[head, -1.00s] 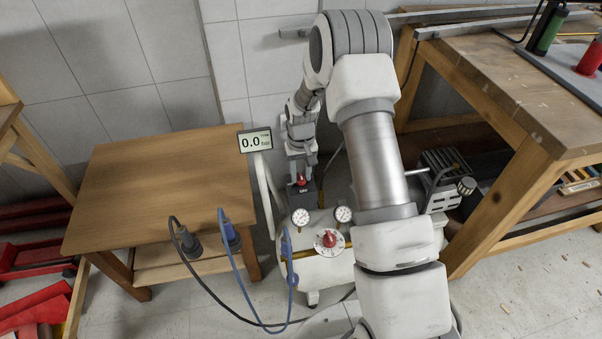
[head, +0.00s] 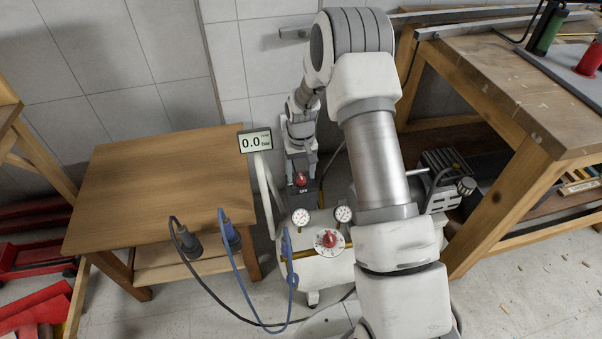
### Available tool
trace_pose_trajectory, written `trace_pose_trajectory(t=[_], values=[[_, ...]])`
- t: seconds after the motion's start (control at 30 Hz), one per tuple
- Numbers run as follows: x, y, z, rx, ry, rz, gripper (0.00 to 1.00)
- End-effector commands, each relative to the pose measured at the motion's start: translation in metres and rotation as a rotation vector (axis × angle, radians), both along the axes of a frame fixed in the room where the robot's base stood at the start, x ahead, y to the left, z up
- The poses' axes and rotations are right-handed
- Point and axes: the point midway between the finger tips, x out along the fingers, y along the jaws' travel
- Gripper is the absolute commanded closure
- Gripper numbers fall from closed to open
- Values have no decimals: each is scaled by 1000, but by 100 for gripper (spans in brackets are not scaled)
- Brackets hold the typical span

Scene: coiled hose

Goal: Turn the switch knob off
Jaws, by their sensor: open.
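A small red knob (head: 301,179) sits on a dark switch box (head: 303,199) on the compressor, behind the two gauges. My gripper (head: 299,172) points down right at this knob, open; the fingertips are small and dark here, and I cannot tell whether they touch it. The knob's exact angle is too small to read. A second red knob (head: 330,239) sits on a white round dial at the compressor's front. The display (head: 255,142) reads 0.0 bar.
Two round gauges (head: 300,217) stand just in front of the switch box. A wooden table (head: 150,190) is at left, with blue and black hoses (head: 237,270) hanging by its edge. A workbench (head: 520,90) stands at right.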

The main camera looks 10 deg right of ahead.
Motion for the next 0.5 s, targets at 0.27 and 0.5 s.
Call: trace_pose_trajectory(t=[0.27, 0.5], values=[[1, 0, 62, 0, -5, 0, 32], [1, 0, 120, 0, -5, 1, 32]])
